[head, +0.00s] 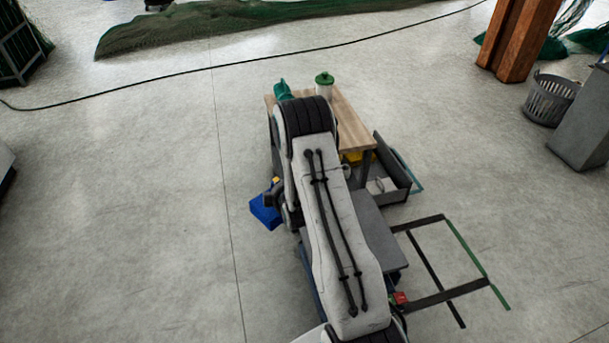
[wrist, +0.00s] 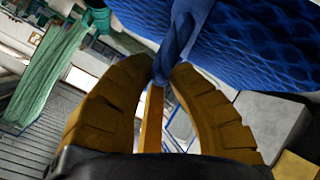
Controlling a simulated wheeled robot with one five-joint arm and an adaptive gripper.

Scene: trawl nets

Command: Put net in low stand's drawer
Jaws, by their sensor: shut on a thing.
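My gripper (wrist: 164,76) has its two yellow fingers closed on a twisted blue strand of the blue net (wrist: 255,45) in the wrist view. The meshed bulk of the net fills the upper right there. In the head view the net (head: 265,212) shows as a small blue bundle left of my arm, above the floor or on it; I cannot tell which. A wooden-topped stand (head: 352,128) is beyond my arm, partly hidden by it. An open dark grey drawer (head: 398,192) stands out on its right side, with a small light object inside.
A green-lidded jar (head: 324,85) and a green item (head: 283,90) are on the wooden top. A grey flat surface (head: 368,228) lies right of my arm. Dark and green strips (head: 440,297) lie lower right. A black cable (head: 200,69) crosses the floor. The left floor is clear.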

